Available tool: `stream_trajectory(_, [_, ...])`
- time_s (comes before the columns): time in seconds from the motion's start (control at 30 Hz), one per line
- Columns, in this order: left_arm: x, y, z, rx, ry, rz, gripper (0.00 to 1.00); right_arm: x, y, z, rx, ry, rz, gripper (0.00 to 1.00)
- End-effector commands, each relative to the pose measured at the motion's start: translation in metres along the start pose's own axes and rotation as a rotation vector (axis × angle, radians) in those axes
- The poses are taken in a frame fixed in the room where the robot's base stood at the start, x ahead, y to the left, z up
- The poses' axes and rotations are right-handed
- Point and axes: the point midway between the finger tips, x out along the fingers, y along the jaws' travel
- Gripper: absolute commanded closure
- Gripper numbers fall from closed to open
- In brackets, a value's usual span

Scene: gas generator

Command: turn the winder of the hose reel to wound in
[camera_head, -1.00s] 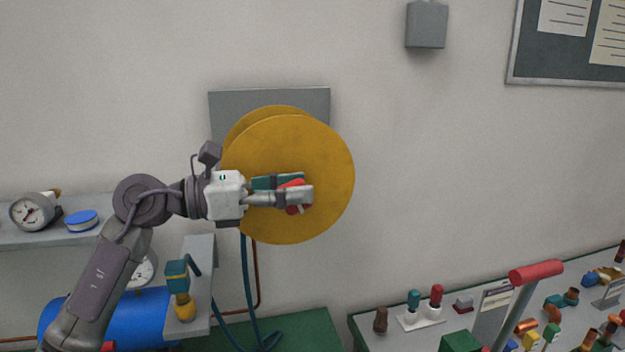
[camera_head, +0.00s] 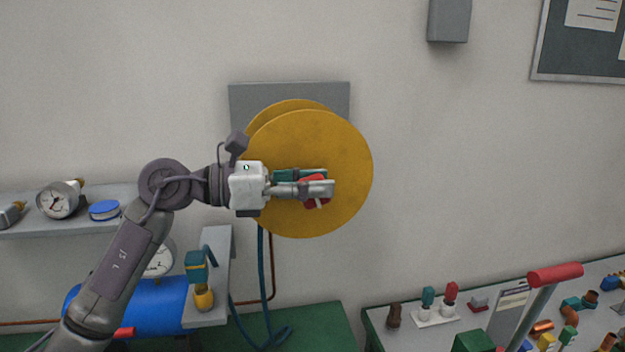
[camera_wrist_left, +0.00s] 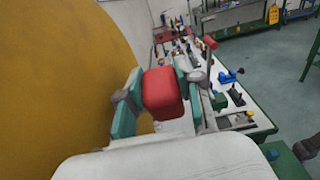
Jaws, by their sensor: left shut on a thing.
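The hose reel (camera_head: 345,150) is a pair of large yellow discs in front of a grey wall plate (camera_head: 290,93). Its winder is a red knob (camera_head: 314,195) in front of the disc's centre, partly hidden by my fingers. My left gripper (camera_head: 313,188) comes in from the left and is shut on the red winder. In the left wrist view the red winder (camera_wrist_left: 163,92) sits between the green-padded fingers, with the yellow disc (camera_wrist_left: 55,75) close on the left. My right gripper is not in view.
A blue hose (camera_head: 263,290) hangs below the reel to a green surface. A grey shelf (camera_head: 22,222) with gauges is at left, above a blue tank (camera_head: 160,303). A bench (camera_head: 400,340) with several small parts and a red-handled lever (camera_head: 555,273) stands at right.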

Motion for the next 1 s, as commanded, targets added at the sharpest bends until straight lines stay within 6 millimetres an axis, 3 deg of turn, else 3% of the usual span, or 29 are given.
stream_trajectory(0.5, [0.004, 0.001, 0.005, 0.004, 0.364, 0.003, 1.0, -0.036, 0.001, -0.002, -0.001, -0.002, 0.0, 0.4])
stream_trajectory(1.0, [0.008, 0.0, 0.0, 0.001, 0.552, 0.001, 1.0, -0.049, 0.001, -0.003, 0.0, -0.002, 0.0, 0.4])
